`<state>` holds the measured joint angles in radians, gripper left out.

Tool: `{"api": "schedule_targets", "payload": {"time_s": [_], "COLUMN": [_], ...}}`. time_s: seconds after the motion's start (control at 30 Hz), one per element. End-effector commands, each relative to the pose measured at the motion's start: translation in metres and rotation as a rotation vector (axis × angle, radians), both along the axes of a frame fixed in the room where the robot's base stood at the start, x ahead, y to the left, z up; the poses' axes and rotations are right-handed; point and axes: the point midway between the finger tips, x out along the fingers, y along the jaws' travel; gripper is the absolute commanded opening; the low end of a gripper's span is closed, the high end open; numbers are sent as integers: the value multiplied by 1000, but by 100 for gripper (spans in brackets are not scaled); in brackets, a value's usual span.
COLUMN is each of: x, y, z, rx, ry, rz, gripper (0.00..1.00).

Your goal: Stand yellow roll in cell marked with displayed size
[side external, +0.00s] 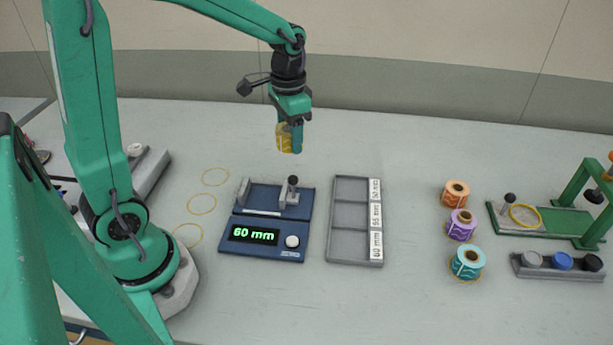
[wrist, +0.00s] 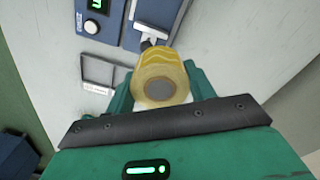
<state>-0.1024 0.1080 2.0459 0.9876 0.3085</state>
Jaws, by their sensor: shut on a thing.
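My gripper (side external: 290,142) is shut on the yellow roll (side external: 284,138) and holds it in the air above and behind the blue measuring device (side external: 265,248). In the wrist view the yellow roll (wrist: 160,68) sits between the fingers, with its round end and grey core facing the camera. The device's display (side external: 254,235) reads 60 mm. The grey tray (side external: 330,222) stands to the right of the device and has three empty cells in a row. Its small side labels look like 50 mm at the back, 55 mm in the middle and 60 mm at the front.
Orange (side external: 455,193), purple (side external: 461,225) and teal (side external: 467,262) rolls stand right of the tray. A green fixture (side external: 545,222) and a grey holder with round caps (side external: 558,264) are at far right. Yellow rings (side external: 202,204) mark the table left of the device. Table behind the tray is clear.

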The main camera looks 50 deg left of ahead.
Motion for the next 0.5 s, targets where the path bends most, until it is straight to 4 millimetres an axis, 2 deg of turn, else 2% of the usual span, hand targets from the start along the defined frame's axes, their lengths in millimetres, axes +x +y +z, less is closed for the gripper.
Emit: {"api": "schedule_targets", "payload": {"time_s": [0.03,0.2,0.5], "x": [9,28,40], "y": [-7,-24,-38], "z": [6,22,34], "rx": [0,0,0], "ry": [-3,-2,0], "rz": [28,128,205], "gripper": [26,26,26]}}
